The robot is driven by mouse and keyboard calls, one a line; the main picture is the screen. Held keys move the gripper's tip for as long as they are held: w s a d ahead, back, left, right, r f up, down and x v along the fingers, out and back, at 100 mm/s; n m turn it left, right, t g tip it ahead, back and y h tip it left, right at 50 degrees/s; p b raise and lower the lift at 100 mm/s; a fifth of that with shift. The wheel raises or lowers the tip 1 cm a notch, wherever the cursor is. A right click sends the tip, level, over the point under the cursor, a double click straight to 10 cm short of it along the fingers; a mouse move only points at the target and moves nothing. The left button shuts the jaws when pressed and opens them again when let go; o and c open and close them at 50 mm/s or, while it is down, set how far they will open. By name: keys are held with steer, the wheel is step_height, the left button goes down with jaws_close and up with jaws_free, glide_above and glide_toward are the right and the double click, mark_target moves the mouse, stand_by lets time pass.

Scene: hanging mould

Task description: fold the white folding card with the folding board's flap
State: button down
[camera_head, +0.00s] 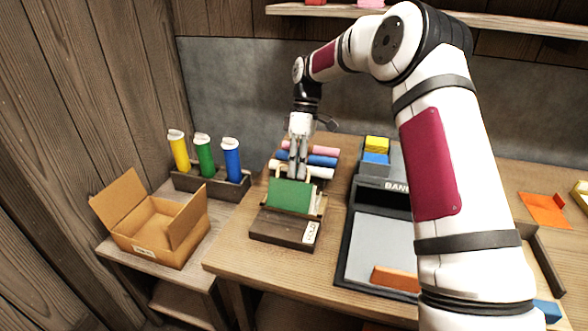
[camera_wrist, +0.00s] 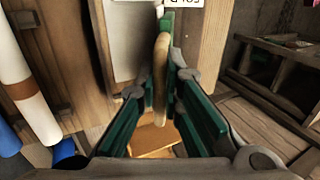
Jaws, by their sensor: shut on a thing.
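The folding board (camera_head: 270,228) is a dark wooden base near the front of the table, with a white label on its front right corner. Its green flap (camera_head: 290,195) stands raised and shows edge-on in the wrist view (camera_wrist: 168,22). My gripper (camera_head: 297,174) points down at the flap's top edge. It is shut on the flap's tan handle (camera_wrist: 161,75), which runs between the fingers in the wrist view. A white surface left of the handle in the wrist view looks like the folding card (camera_wrist: 122,38). In the head view the flap hides most of the card.
Pink, blue and white rolls (camera_head: 318,160) lie behind the board. A dark tray with a grey panel (camera_head: 382,246) stands to its right, with an orange block (camera_head: 396,278). An open cardboard box (camera_head: 160,225) and a rack of coloured tubes (camera_head: 208,187) stand left. My arm covers the right side.

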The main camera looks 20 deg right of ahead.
steer(key=shift+w+d+f, duration=0.2)
steer(key=shift+w+d, duration=0.05)
steer(key=shift+w, duration=0.1)
stand_by(0.3)
steer(key=c, duration=1.7)
jaws_free()
steer(key=shift+r, duration=0.1)
steer(key=v, duration=1.1)
steer(key=shift+r, duration=0.35)
steer(key=shift+w+d, duration=0.15)
